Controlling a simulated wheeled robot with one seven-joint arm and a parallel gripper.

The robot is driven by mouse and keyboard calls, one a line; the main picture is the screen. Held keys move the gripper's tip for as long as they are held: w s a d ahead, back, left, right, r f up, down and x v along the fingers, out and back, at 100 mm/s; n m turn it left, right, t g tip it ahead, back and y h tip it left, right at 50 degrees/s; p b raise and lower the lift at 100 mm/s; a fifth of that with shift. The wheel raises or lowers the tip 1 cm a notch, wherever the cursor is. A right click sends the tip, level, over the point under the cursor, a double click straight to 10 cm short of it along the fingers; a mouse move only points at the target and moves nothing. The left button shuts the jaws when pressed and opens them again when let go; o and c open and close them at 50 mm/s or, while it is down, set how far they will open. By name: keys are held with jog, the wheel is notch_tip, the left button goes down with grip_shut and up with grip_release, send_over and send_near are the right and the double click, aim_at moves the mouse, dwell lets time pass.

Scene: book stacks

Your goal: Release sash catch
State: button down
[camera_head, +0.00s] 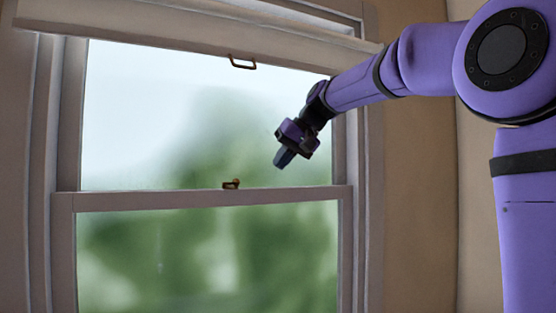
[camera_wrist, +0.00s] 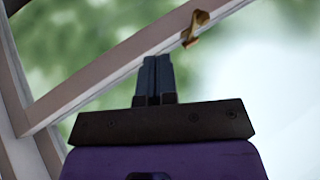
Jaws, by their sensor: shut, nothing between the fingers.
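The sash catch (camera_head: 231,184) is a small brass-coloured piece on top of the meeting rail (camera_head: 150,199), near the middle of the window. In the wrist view the catch (camera_wrist: 194,28) shows beyond my fingertips, a little to their right. My gripper (camera_head: 279,165) is up and to the right of the catch in the head view, pointing down and left, apart from it. In the wrist view my gripper (camera_wrist: 157,60) has its two dark fingers together, with nothing between them.
The right window jamb (camera_head: 358,230) and tan wall (camera_head: 420,220) are beside my arm. The space before the glass between my gripper and the catch looks clear.

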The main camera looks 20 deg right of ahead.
jog(key=w+a+f, duration=0.4)
jog(key=a, duration=0.2)
jog(key=shift+w+a+f, duration=0.2)
jog(key=shift+a+f, duration=0.2)
